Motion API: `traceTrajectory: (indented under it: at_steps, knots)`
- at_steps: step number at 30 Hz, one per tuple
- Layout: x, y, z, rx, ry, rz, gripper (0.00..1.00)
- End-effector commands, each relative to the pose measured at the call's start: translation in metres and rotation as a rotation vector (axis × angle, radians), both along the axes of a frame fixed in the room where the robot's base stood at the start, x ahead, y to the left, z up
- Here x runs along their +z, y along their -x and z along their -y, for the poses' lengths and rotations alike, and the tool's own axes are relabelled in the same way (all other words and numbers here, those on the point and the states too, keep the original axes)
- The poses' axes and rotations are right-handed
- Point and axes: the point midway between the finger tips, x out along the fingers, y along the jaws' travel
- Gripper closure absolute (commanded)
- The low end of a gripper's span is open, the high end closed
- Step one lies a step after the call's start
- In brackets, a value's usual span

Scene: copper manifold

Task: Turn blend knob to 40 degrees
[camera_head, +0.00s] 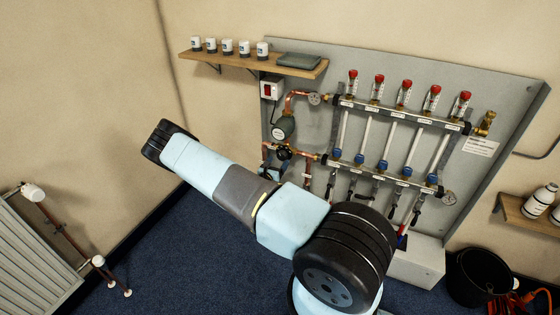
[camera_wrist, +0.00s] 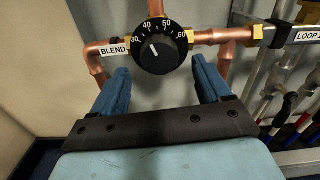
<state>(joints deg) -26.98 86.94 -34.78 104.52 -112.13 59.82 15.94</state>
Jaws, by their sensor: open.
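Copper pipes (camera_wrist: 212,38) run to both sides of the knob. A green pump (camera_head: 283,127) sits above it. The manifold bars (camera_head: 385,175) with several valves stand to the right.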

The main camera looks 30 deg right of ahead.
Motion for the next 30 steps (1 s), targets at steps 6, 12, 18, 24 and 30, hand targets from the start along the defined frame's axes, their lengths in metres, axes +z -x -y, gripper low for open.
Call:
traceTrajectory:
  at_steps: [6,12,18,24,30]
  knots:
    - [-0.001,0.027,-0.037,0.003,0.000,-0.002,0.23]
    - [-0.001,0.048,-0.063,0.002,0.000,-0.002,0.23]
    - [-0.001,0.060,-0.076,0.001,0.000,-0.001,0.23]
    - [-0.001,0.063,-0.080,0.001,0.000,-0.001,0.23]
    - [-0.001,0.062,-0.079,0.001,0.000,-0.001,0.23]
